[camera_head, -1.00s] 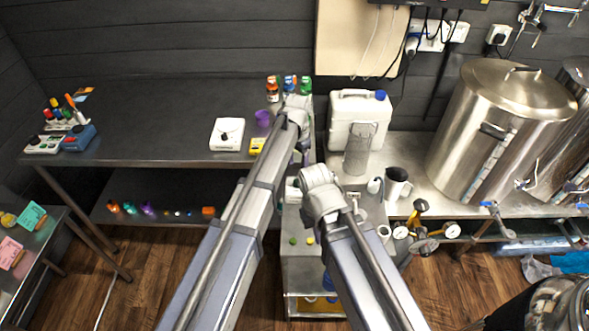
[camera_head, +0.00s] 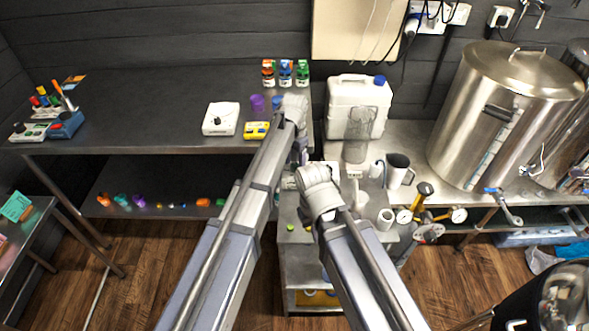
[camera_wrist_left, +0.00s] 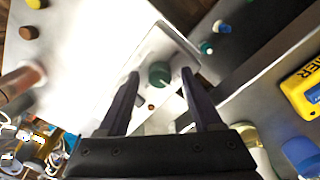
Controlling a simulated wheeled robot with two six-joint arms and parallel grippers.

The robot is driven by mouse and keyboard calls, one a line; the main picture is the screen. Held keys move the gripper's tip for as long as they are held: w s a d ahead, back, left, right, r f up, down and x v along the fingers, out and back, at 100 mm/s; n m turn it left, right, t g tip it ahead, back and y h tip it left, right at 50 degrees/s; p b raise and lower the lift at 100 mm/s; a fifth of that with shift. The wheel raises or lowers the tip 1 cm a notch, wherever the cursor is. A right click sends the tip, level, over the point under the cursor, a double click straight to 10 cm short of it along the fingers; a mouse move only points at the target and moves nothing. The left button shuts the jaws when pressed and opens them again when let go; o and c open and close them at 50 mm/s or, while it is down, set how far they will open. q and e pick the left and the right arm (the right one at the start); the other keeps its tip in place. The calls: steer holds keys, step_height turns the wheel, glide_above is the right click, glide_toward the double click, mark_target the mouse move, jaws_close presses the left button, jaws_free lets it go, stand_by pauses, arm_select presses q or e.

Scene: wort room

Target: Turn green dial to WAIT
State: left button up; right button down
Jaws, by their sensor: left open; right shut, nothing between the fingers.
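The green dial (camera_wrist_left: 159,74) is a dark green round knob on a pale panel (camera_wrist_left: 180,45) in the left wrist view. It lies between the two fingers of my left gripper (camera_wrist_left: 160,82), which is open. A gap shows on both sides of the dial, and no contact is clear. I cannot read a WAIT mark or the dial's setting. In the head view my left gripper (camera_head: 298,150) is above the cart, and the arm seems to hide the dial. My right gripper (camera_head: 320,195) is shut and empty, lower and to the right; its fingertips are hard to make out.
A yellow timer (camera_head: 256,131) and a white device (camera_head: 221,119) lie on the dark table. Bottles (camera_head: 285,72) stand behind them. A white jerrycan (camera_head: 357,105), a mug (camera_head: 399,170) and a steel kettle (camera_head: 505,115) are to the right. Caps (camera_wrist_left: 33,18) lie near the panel.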

arm_select(q)
steer(key=shift+f, duration=0.15)
steer(key=shift+c, duration=0.3)
jaws_close()
